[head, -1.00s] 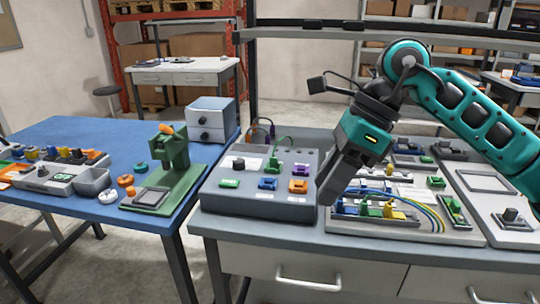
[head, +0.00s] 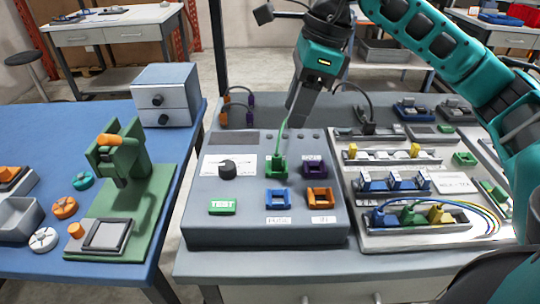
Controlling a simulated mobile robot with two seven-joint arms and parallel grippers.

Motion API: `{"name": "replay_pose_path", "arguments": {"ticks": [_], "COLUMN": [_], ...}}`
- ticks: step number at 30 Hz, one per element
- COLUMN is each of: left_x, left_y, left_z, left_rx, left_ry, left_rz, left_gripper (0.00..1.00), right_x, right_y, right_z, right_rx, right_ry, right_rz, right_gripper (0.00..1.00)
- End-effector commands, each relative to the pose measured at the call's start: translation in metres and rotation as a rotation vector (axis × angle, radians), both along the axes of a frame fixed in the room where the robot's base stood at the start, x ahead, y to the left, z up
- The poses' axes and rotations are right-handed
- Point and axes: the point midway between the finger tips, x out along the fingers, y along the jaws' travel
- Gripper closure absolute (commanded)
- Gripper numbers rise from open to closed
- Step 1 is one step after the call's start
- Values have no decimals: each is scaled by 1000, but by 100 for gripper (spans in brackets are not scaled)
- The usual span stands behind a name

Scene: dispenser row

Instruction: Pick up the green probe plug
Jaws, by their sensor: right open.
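The green probe plug (head: 276,166) sits upright in the green socket of the grey test box (head: 208,238), in the middle of its sloped top. A thin green cable rises from it and passes close to my right gripper (head: 292,122). My right gripper is open, above and slightly behind the plug, pointing down; no gap shows between its fingers from this side. It looks apart from the plug. My left gripper is out of view.
The box also carries a black knob (head: 228,168), a green TEST button (head: 222,206), and blue (head: 278,198), orange (head: 320,197) and purple (head: 314,167) sockets. Trays of coloured plugs (head: 412,214) stand to the right. A green press (head: 120,155) stands on the blue table.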

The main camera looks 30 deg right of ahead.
Motion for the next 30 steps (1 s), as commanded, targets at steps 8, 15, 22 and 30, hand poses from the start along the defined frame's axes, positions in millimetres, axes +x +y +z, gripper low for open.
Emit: {"name": "replay_pose_path", "arguments": {"ticks": [8,15,22,30], "left_x": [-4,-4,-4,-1], "left_y": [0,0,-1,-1], "left_z": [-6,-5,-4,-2], "left_rx": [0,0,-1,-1], "left_ry": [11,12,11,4], "left_rz": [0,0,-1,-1], "left_gripper": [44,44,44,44], "right_x": [7,11,18,19], "right_y": [11,15,21,22], "right_z": [-46,-65,-97,-102], "right_rx": [0,1,1,1], "right_ry": [2,4,4,-1], "right_rz": [1,0,1,1], "right_gripper": [55,55,55,55]}}
